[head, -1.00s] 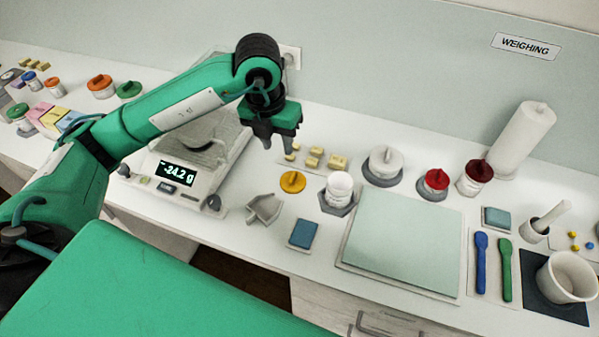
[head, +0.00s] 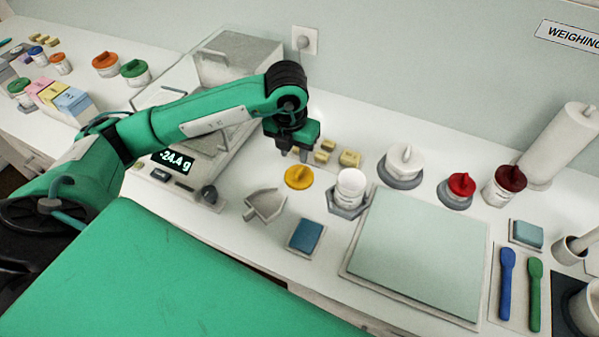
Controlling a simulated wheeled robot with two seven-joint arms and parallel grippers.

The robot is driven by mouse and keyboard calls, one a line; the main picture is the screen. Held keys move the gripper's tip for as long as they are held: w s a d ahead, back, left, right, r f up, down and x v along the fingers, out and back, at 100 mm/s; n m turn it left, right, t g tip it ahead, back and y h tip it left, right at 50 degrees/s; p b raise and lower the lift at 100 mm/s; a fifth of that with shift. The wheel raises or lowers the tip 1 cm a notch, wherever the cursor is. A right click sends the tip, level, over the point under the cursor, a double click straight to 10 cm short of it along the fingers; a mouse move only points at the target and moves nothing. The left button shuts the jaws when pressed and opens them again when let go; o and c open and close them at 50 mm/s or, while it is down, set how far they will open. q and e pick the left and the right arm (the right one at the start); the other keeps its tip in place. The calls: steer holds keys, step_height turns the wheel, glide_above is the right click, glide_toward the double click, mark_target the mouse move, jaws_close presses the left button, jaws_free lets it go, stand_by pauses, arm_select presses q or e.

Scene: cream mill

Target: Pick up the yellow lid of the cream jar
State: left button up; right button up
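The yellow lid (head: 299,177) lies flat on the white counter, knob up. To its right the white open jar (head: 351,186) stands in a grey hexagonal holder (head: 345,207). My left gripper (head: 293,156) points down just behind and above the lid, apart from it as far as I can see. Its fingers are small and partly dark here, so their gap is unclear. Nothing shows held in it. My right gripper is not in view.
A balance (head: 183,140) reading -24.4 g stands left of the lid. A grey scoop (head: 265,204) and a blue pad (head: 306,236) lie in front. Small yellow blocks (head: 349,158) sit behind. A pale green mat (head: 420,250) and white, red and dark-red lidded containers are to the right.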

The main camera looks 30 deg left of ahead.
mark_target(299, 171)
arm_select(q)
steer(key=shift+w+f, duration=0.25)
steer(key=shift+f, duration=0.75)
steer(key=shift+d+f+p, duration=0.15)
steer(key=shift+f+p, duration=0.35)
steer(key=f, duration=0.1)
steer(key=f+p, duration=0.1)
steer(key=f, duration=0.1)
steer(key=shift+w+d+f+p, duration=0.2)
steer(key=shift+w+f+p, duration=0.1)
steer(key=shift+w, duration=0.05)
steer(key=shift+f, duration=0.45)
steer(key=shift+c, duration=0.2)
jaws_close()
